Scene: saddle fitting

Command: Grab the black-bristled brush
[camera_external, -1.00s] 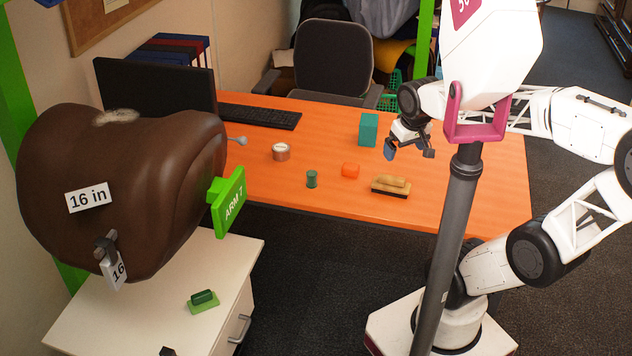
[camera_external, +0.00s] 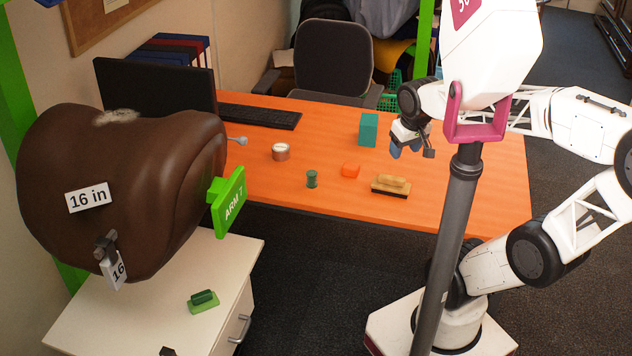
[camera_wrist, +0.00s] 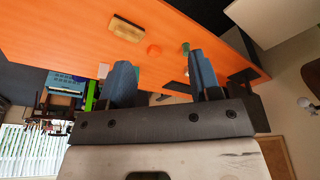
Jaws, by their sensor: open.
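The black-bristled brush (camera_external: 390,186) has a light wooden body and lies on the orange desk near its front edge, dark bristles down. In the wrist view the brush (camera_wrist: 127,28) shows at the top, beyond the fingers. My gripper (camera_external: 407,150) is above the desk, up and to the right of the brush and apart from it. In the wrist view my gripper (camera_wrist: 163,84) has its two blue fingers spread, with nothing between them.
An orange block (camera_external: 351,170) and a green spool (camera_external: 312,179) lie left of the brush. A teal box (camera_external: 368,130) stands behind, near my gripper. A tin (camera_external: 281,152) is further left. A green-backed brush (camera_external: 203,301) sits on the white cabinet (camera_external: 120,325).

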